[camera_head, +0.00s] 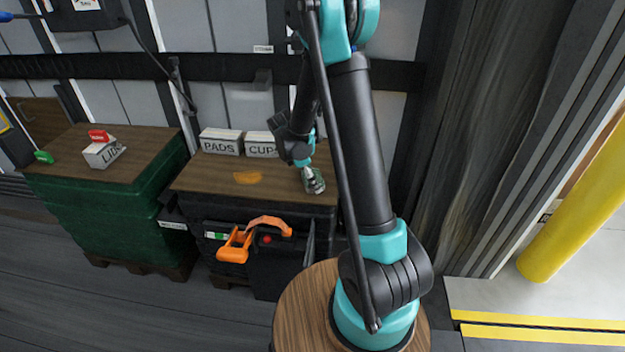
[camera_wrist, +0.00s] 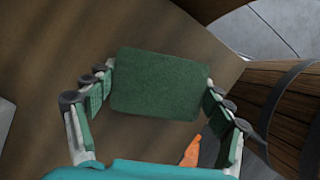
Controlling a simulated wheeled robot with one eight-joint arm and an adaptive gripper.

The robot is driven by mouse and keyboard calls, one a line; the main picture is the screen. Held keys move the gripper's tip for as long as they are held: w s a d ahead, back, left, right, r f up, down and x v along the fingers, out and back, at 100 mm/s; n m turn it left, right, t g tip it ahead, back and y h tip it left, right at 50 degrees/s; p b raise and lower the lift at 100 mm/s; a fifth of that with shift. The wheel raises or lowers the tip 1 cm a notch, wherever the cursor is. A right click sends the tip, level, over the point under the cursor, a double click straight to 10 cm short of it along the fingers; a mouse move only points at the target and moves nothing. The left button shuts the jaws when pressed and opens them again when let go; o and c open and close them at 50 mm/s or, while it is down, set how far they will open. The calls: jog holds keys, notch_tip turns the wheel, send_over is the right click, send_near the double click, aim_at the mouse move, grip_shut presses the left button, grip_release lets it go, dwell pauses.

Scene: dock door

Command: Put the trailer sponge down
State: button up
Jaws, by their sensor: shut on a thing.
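The trailer sponge (camera_wrist: 158,84) is a dark green rounded rectangle in the wrist view, held between the two fingers of my gripper (camera_wrist: 159,86). In the head view my gripper (camera_head: 314,179) points down at the right front part of a wooden top (camera_head: 205,181), with the green sponge (camera_head: 318,186) at its tips. The wooden top lies below the sponge in the wrist view (camera_wrist: 95,40). I cannot tell whether the sponge touches it.
White boxes marked PADS (camera_head: 221,146) and CUPS (camera_head: 261,149) stand at the back of this top. Orange handles (camera_head: 236,245) are in front. A green stack (camera_head: 95,215) with a box (camera_head: 103,154) stands left.

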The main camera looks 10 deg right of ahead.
jog(key=shift+f, duration=0.2)
jog(key=o, duration=0.9)
jog(key=v, duration=1.2)
jog(key=s+d+f+m+t+y, duration=0.1)
jog(key=s+d+m, duration=0.3)
jog(key=s+m, duration=0.5)
jog(key=s+d+f+m+t+y, duration=0.1)
jog(key=s+d+m+t+y, duration=0.1)
jog(key=s+m, duration=0.7)
jog(key=shift+s+d+f+m+t+y, duration=0.35)
jog(key=shift+s+d+y, duration=0.45)
jog(key=shift+s+d, duration=0.75)
jog(key=shift+s+a+r, duration=0.1)
jog(key=shift+s+a, duration=0.15)
